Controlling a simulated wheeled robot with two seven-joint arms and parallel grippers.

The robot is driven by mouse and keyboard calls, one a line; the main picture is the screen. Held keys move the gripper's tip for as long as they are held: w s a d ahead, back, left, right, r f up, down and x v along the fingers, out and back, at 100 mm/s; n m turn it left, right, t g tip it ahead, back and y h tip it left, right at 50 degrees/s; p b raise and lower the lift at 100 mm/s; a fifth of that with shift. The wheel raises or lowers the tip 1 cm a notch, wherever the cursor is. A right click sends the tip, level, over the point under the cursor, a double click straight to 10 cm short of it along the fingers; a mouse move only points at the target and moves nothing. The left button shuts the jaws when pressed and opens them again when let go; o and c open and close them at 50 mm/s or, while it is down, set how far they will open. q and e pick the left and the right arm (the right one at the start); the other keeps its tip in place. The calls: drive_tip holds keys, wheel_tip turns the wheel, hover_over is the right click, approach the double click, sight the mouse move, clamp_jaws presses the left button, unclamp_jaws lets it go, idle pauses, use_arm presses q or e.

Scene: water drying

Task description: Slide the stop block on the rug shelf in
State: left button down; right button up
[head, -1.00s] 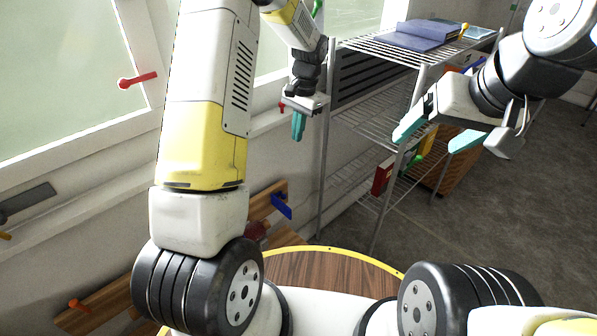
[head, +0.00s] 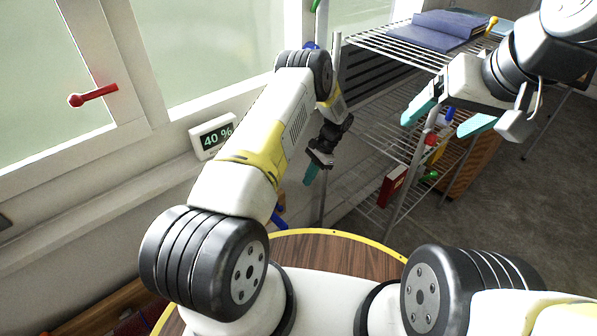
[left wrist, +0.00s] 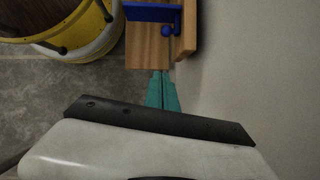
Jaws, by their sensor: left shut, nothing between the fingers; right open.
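A wooden shelf along the wall, likely the rug shelf, shows from above in the left wrist view (left wrist: 146,50). A blue crosspiece (left wrist: 150,12) lies across it, with a blue knob (left wrist: 166,31) beside it; which part is the stop block I cannot tell. In the head view a blue piece (head: 279,220) shows just past my left arm, which hides most of the shelf. My left gripper (head: 309,182) is shut and empty; in the left wrist view its teal fingertips (left wrist: 161,72) point at the near end of the shelf. My right gripper (head: 448,114) is open and empty.
A wire rack (head: 375,130) stands beyond my left gripper, with blue books (head: 435,30) on top and a red box (head: 392,186) low down. A "40 %" display (head: 213,136) sits by the window. A yellow-rimmed round wooden top (head: 325,246) lies in front. Grey floor is free at right.

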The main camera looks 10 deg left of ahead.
sight(282, 224)
use_arm(q)
drive_tip(key=s+a+f, duration=0.5)
drive_tip(key=a+f, duration=0.1)
drive_tip(key=f, duration=0.2)
drive_tip(key=shift+s+a, duration=0.2)
drive_tip(key=shift+s, duration=0.05)
idle(0.4)
drive_tip(key=s+a, duration=0.1)
drive_tip(key=s, duration=0.1)
drive_tip(key=s+a, duration=0.3)
drive_tip(key=s, duration=0.1)
drive_tip(key=shift+a, duration=0.35)
drive_tip(key=shift+s, duration=0.1)
